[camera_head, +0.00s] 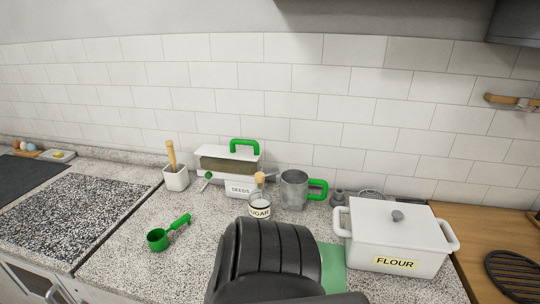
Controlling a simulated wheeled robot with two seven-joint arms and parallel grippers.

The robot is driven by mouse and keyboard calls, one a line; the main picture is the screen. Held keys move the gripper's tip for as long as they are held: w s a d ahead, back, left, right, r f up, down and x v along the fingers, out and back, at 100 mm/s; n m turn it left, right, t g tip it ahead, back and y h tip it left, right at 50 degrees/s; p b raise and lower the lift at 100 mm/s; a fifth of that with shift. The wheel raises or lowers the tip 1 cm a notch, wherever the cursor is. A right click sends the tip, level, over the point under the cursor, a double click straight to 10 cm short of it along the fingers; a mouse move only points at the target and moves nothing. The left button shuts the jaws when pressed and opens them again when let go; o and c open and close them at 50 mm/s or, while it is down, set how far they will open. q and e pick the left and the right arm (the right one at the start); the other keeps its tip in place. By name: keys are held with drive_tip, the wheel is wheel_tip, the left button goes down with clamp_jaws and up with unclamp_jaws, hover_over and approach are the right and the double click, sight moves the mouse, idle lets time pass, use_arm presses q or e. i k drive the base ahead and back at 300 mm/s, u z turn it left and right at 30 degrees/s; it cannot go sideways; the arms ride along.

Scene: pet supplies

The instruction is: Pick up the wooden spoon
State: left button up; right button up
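A light wooden handle (171,154) stands almost upright in a small white square pot (176,179) at the back left of the counter. It looks like the wooden spoon, but its lower part is hidden inside the pot, so I cannot tell its full shape. Neither of my gripper's fingers shows in the head view. A black ribbed shape, which seems to be part of my own arm, covers the bottom middle of the view.
A green measuring scoop (159,239) lies on the speckled counter (120,245). A seeds box (240,187), sugar jar (260,204), metal mug (295,189) and flour tin (396,236) stand to the right. A speckled hob (70,215) is left; a wooden board (480,240) is right.

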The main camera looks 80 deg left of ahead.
sight(169, 143)
drive_tip(key=z, duration=0.1)
drive_tip(key=k, duration=0.95)
drive_tip(key=u, duration=1.9)
